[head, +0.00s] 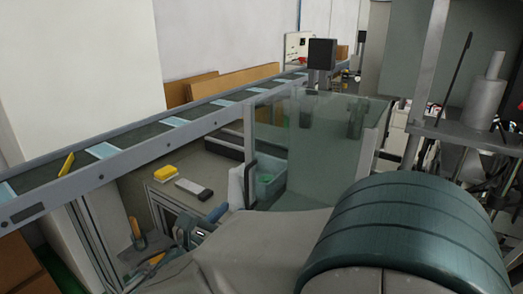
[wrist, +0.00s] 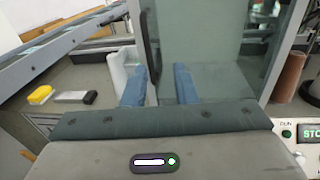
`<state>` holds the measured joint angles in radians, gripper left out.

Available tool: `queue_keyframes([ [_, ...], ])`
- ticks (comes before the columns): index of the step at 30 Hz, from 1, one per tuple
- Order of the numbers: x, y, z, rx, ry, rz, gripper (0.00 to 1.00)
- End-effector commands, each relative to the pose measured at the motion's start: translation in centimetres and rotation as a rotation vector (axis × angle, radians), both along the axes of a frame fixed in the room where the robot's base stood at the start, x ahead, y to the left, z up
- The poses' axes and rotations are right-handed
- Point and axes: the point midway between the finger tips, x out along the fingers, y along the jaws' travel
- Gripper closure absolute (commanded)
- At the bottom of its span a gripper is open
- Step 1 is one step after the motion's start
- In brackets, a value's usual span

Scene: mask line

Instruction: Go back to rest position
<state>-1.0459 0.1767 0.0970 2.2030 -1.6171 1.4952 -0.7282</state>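My gripper (wrist: 160,88) shows in the wrist view as two blue fingers standing apart with nothing visible between them. It is open and points toward a clear glass panel (wrist: 208,45) beyond it. In the head view my large teal and grey arm links fill the lower right. They hide much of the gripper, so its exact place there is hard to tell.
A conveyor (head: 75,185) with light blue masks (head: 102,150) and a yellow piece (head: 67,163) crosses the left. A yellow block (head: 165,173) and a grey-white block (head: 193,188) lie on a table.

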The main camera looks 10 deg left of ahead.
Motion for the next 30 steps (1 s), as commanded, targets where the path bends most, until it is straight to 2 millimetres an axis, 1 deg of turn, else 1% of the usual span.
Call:
queue_keyframes([
  [1, 0.6, -2.2, 0.1, 0.048, 0.021, -0.061, 0.74],
  [2, 0.8, -3.7, -0.1, 0.084, 0.041, -0.103, 0.74],
  [3, 1.0, -6.1, -0.4, 0.144, 0.066, -0.172, 0.74],
  [5, 1.1, -9.9, -1.1, 0.256, 0.105, -0.292, 0.74],
  [6, 0.8, -12.5, -1.6, 0.341, 0.127, -0.380, 0.74],
  [8, 0.0, -16.0, -2.4, 0.478, 0.153, -0.512, 0.74],
  [9, -0.7, -18.0, -3.0, 0.570, 0.162, -0.600, 0.74],
  [11, -2.0, -20.7, -3.9, 0.713, 0.168, -0.730, 0.74],
  [12, -3.0, -22.2, -4.4, 0.812, 0.165, -0.817, 0.74],
  [14, -4.5, -24.0, -5.1, 0.963, 0.150, -0.946, 0.74],
  [15, -5.6, -25.0, -5.6, 1.066, 0.133, -1.031, 0.74],
  [17, -7.1, -26.1, -6.1, 1.222, 0.098, -1.157, 0.74],
  [18, -7.9, -26.6, -6.4, 1.330, 0.066, -1.238, 0.74],
  [22, -10.2, -27.3, -6.9, 1.676, -0.066, -1.483, 0.74],
  [24, -10.9, -27.3, -6.8, 1.844, -0.148, -1.591, 0.74],
  [27, -11.4, -27.2, -6.5, 2.040, -0.256, -1.705, 0.74],
  [30, -11.5, -27.1, -6.2, 2.170, -0.335, -1.773, 0.74],
])
